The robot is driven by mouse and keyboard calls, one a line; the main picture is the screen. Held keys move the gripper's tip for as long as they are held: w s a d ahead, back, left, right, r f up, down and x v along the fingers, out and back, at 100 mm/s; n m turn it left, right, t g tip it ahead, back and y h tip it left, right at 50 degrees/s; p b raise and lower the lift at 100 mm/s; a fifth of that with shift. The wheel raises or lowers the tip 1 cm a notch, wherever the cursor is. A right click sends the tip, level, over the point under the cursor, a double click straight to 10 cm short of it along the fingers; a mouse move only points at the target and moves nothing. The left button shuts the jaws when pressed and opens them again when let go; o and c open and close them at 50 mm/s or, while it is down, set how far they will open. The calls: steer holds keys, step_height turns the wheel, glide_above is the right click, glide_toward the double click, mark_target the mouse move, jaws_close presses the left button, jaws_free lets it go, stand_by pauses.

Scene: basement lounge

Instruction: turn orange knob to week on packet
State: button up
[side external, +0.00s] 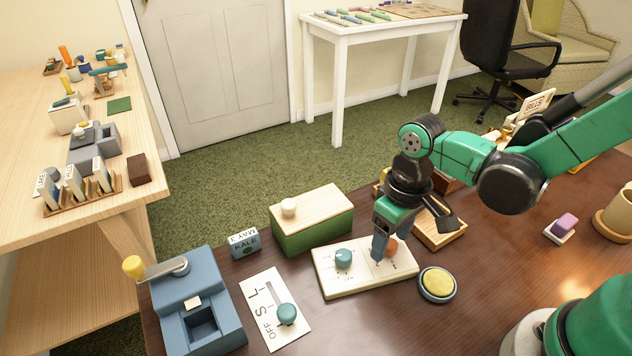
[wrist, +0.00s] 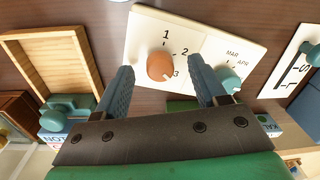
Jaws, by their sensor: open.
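The orange knob (wrist: 160,66) is on a cream board (wrist: 138,30) with the numbers 1, 2 and 3 around it. A pale mark on its edge appears to lie near the 3. The knob also shows in the side view (side external: 391,246), partly hidden by my gripper (side external: 381,248). In the wrist view my gripper (wrist: 161,67) is open, its fingers on either side of the orange knob with gaps visible. I cannot tell their height against it. The packet (side external: 245,244) reads "MAY 3" and "KALE" and stands left of the green box.
A teal knob (side external: 343,258) with month labels shares the board. A green box (side external: 315,222) with a wooden lid stands behind it. A yellow-topped round button (side external: 437,283) is close on the right. A switch plate (side external: 273,308) and blue device (side external: 195,305) are left.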

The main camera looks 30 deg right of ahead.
mark_target(392, 241)
steer(key=shift+d+r, duration=0.15)
steer(key=shift+r, duration=2.55)
steer(key=d+r+m+t, duration=0.2)
steer(key=d+r+t, duration=0.3)
steer(key=d+t, duration=0.1)
steer(key=shift+w+d+r+t+h, duration=0.2)
steer(key=shift+w+t+h, duration=0.1)
steer(key=shift+t, duration=0.3)
